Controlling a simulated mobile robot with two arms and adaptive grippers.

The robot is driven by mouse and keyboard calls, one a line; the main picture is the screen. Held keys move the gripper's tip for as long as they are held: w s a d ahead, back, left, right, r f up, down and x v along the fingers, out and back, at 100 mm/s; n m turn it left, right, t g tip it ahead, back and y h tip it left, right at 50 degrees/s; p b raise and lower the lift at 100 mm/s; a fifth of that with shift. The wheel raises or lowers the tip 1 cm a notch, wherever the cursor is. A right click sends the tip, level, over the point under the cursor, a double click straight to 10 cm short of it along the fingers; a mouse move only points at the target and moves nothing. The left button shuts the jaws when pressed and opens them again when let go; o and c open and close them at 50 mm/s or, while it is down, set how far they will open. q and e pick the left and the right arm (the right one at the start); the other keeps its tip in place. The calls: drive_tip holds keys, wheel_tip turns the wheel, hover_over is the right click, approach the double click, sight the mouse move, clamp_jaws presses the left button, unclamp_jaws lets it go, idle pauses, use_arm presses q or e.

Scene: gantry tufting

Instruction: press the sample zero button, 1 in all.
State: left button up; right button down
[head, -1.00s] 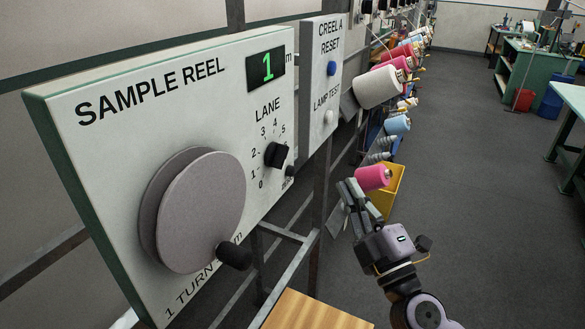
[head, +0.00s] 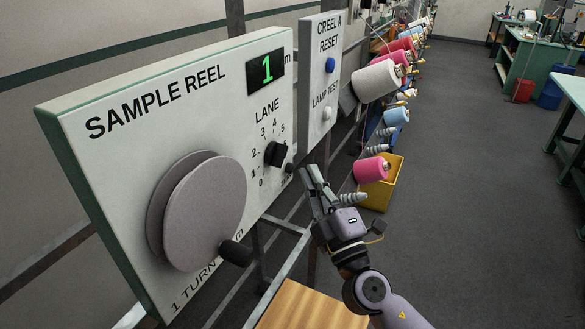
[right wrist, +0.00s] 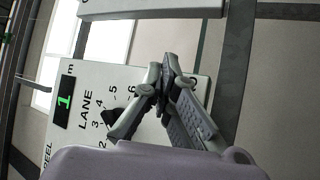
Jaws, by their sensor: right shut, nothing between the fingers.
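The sample reel panel (head: 130,150) carries a large grey reel disc (head: 204,212), a black lane knob (head: 276,154) and a lit green display reading 1 (head: 266,70). A small dark button (head: 290,168) sits at the panel's right edge, below and right of the lane knob; its label is too small to read. My right gripper (head: 310,172) is shut and empty, its fingertips just right of this button. I cannot tell whether they touch. In the right wrist view the shut fingers (right wrist: 168,65) cover part of the panel (right wrist: 95,75), and I cannot make out the button. My left gripper is not in view.
The creel A reset panel (head: 320,60), with a blue button (head: 331,65) and a pale lamp test button (head: 327,112), stands just above and behind. Yarn cones (head: 377,83) line the frame to the right. A wooden surface (head: 310,308) lies below.

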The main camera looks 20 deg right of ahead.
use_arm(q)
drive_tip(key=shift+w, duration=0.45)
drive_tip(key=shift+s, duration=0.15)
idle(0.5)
use_arm(e)
drive_tip(key=shift+a, duration=0.1)
drive_tip(key=shift+w+a, duration=0.2)
drive_tip(key=shift+w, duration=0.1)
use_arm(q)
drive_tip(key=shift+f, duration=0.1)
use_arm(e)
drive_tip(key=shift+w+a, duration=0.3)
drive_tip(key=shift+w, duration=0.05)
idle(0.6)
drive_tip(key=shift+s+d, duration=0.1)
use_arm(q)
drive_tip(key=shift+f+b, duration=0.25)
drive_tip(key=shift+b, duration=0.15)
use_arm(e)
drive_tip(key=shift+s+d, duration=0.5)
drive_tip(key=shift+s, duration=0.1)
